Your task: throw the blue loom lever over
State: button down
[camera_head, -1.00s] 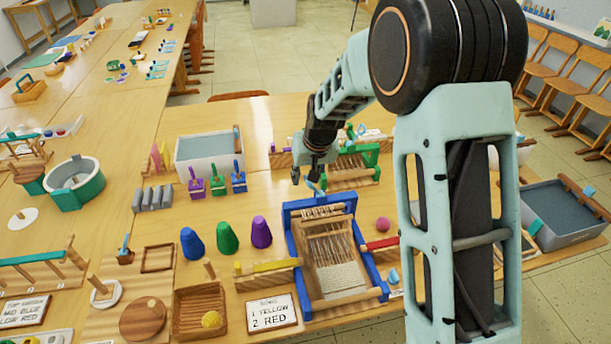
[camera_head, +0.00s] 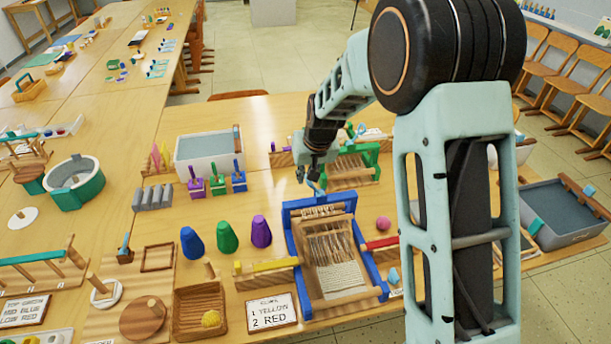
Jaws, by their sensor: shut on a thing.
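The blue-framed loom (camera_head: 291,240) stands on the table at the lower middle, with pale threads and a white woven part inside it. Its small blue lever (camera_head: 317,187) sticks up at the middle of the far bar. My gripper (camera_head: 308,182) comes down from the back over that far bar, with its fingertips at the lever's upper end. The fingers look closed around the lever's tip. The fingertips are small and dark here, and part of the lever's tip is hidden by them.
A green-framed loom (camera_head: 371,158) stands just behind. Blue, green and purple cones (camera_head: 228,237) stand left of the blue loom. A yellow bar (camera_head: 275,265) and a red bar (camera_head: 381,243) flank it. A sign card (camera_head: 271,312) and a pink ball (camera_head: 383,223) lie near.

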jog(key=shift+s+d+f, duration=0.1)
jog(key=shift+s+f, duration=0.05)
jog(key=d+y+b, duration=0.1)
jog(key=b, duration=0.1)
jog(key=d+g+y+b, duration=0.1)
jog(key=y+b, duration=0.1)
jog(key=w+d+m+y+b, duration=0.1)
jog(key=y+b, duration=0.1)
jog(key=shift+d+r+b, duration=0.25)
jog(key=shift+d+b, duration=0.05)
jog(key=shift+b, duration=0.1)
jog(key=d+y+b, duration=0.1)
jog(key=y+b, duration=0.1)
jog(key=shift+w+d+m+g+y, duration=0.25)
jog(key=shift+d+m+g+y, duration=0.05)
jog(key=shift+d+m+g, duration=0.1)
jog(key=shift+w+d+f+m+y+b, duration=0.1)
jog(key=shift+d+f+m+y+b, duration=0.05)
jog(key=shift+d+y+b, duration=0.35)
jog(key=shift+w+d+f+m+y+b, duration=0.15)
jog(key=shift+d+y+b, duration=0.15)
jog(key=shift+y, duration=0.3)
jog(key=shift+d+g, duration=0.25)
jog(key=shift+g, duration=0.05)
jog(key=shift+d+f, duration=0.1)
jog(key=shift+d, duration=0.05)
jog(key=c, duration=2)
grip_release()
jog(key=shift+w+r, duration=0.1)
jog(key=shift+r, duration=0.1)
